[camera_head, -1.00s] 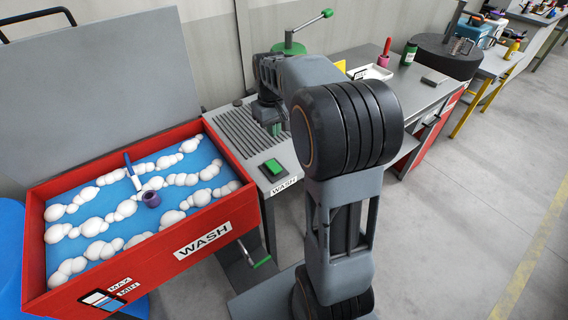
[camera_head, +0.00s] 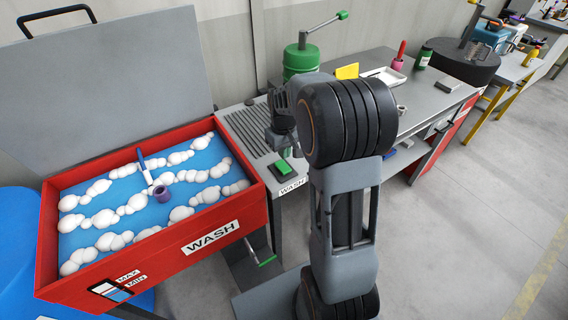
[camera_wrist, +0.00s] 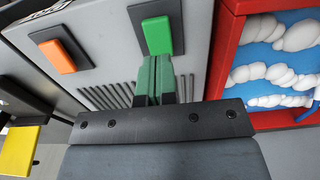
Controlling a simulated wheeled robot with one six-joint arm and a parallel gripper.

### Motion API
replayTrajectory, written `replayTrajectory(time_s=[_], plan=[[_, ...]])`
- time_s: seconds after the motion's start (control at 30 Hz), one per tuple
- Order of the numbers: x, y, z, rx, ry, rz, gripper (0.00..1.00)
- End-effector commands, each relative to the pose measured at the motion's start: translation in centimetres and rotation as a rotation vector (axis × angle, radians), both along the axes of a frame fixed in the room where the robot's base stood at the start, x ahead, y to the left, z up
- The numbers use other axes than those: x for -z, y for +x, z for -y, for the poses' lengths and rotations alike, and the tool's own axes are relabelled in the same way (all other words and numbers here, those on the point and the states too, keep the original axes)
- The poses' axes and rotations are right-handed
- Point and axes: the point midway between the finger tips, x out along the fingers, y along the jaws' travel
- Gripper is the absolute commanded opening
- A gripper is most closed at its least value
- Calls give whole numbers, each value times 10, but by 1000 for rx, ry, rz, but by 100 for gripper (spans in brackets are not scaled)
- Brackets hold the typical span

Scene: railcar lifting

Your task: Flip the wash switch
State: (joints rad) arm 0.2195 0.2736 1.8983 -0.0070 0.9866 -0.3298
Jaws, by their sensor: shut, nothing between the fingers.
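The wash switch is a green rocker (camera_head: 284,167) in a dark frame on the grey bench top, above a WASH label (camera_head: 292,187). In the wrist view the green rocker (camera_wrist: 157,35) stands just beyond my fingertips. My gripper (camera_wrist: 159,62) has green fingers, shut together with nothing between them. Its tips point at the lower edge of the rocker and overlap it in the picture; I cannot tell whether they touch. In the head view the fingers are mostly hidden near my wrist. An orange rocker (camera_wrist: 58,57) sits to the left in the wrist view.
The red WASH tank (camera_head: 257,215) with blue liquid and white foam stands left of the switch, its lid open. Grooves (camera_head: 248,128) lie behind the switch. A green cylinder (camera_head: 301,60) with a lever stands at the back. Open floor (camera_head: 480,220) lies at right.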

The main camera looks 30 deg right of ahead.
Motion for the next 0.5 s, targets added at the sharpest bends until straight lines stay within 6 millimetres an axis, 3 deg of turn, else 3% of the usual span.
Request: replayTrajectory(time_s=[0.2,0.5], plan=[[34,-1,0,0,1,-4,0],[57,-1,0,0,0,-1,0]])
